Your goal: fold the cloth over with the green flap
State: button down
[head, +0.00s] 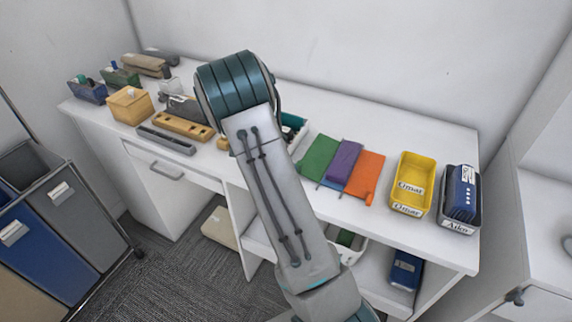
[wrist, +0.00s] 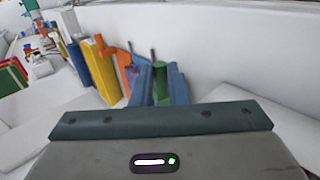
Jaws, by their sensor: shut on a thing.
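The cloth lies on the white desk right of my arm in the head view. Its green flap (head: 319,156) is at the left, a purple part (head: 341,162) in the middle and an orange part (head: 365,174) at the right. A little blue shows under the front edge. In the wrist view my gripper (wrist: 160,80) has its blue fingers shut on the green flap (wrist: 160,92). The purple part (wrist: 131,74) and orange part (wrist: 109,56) show left of the fingers. In the head view my arm hides the gripper.
Right of the cloth stand a yellow bin (head: 412,183) and a grey bin (head: 460,224) holding a blue thing. Left of my arm are a wooden block with holes (head: 184,126), a grey tray (head: 166,141) and a tan box (head: 130,105). Bare desk lies behind the cloth.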

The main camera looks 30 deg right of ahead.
jog(key=c, duration=1.4)
grip_release()
jog(key=shift+w, duration=0.1)
jog(key=b+v, duration=0.1)
jog(key=v, duration=1.2)
jog(key=shift+w+a+r, duration=0.2)
jog(key=shift+w+r, duration=0.05)
jog(key=shift+r, duration=0.05)
jog(key=shift+c, duration=0.4)
